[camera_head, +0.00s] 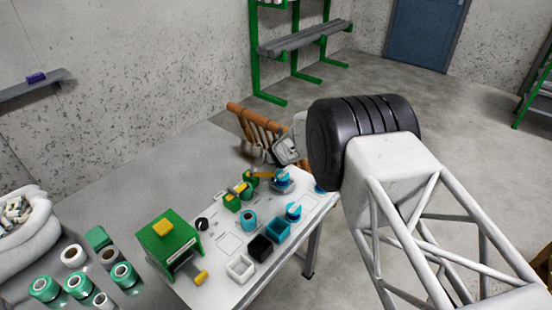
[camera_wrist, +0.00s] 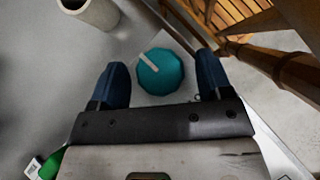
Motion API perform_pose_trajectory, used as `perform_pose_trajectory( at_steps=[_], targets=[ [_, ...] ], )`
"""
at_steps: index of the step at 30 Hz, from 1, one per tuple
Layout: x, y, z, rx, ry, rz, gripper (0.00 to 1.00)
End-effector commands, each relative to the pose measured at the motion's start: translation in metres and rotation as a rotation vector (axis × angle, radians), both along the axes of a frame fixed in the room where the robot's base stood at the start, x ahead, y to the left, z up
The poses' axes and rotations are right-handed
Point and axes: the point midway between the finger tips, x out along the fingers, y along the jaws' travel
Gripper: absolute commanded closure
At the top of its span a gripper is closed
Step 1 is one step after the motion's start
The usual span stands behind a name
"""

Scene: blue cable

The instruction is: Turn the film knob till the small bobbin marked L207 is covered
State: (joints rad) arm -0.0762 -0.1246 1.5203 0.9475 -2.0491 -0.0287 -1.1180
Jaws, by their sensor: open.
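My gripper (camera_wrist: 162,80) is open in the wrist view, its two blue fingers on either side of a round teal knob (camera_wrist: 165,76) with a pale bar on top. A gap shows on both sides of the knob, and I cannot tell how far below the fingertips it lies. In the head view my gripper (camera_head: 285,152) is over the far end of the white board (camera_head: 215,262), near a teal round piece (camera_head: 283,182). Several teal and green bobbins (camera_head: 249,221) stand about. No L207 mark is readable, so I cannot tell which bobbin bears it.
A green box with a yellow top (camera_head: 168,243), a white bin (camera_head: 240,268) and a black bin (camera_head: 261,248) stand on the board. Rolls (camera_head: 78,284) stand at the left. A wooden chair (camera_head: 252,122) is close behind my gripper; it also shows in the wrist view (camera_wrist: 265,75).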

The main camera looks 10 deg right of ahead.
Motion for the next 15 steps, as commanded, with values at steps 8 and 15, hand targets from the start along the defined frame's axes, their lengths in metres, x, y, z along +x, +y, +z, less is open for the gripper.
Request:
perform_pose_trajectory(
  at_steps=[8, 15],
  targets=[
    [-0.0001, 0.0, 0.0, 0.0, 0.0, 0.0, 0.52],
    [-0.0002, 0.0, 0.0001, 0.0, 0.0, 0.0, 0.77]
  ],
)
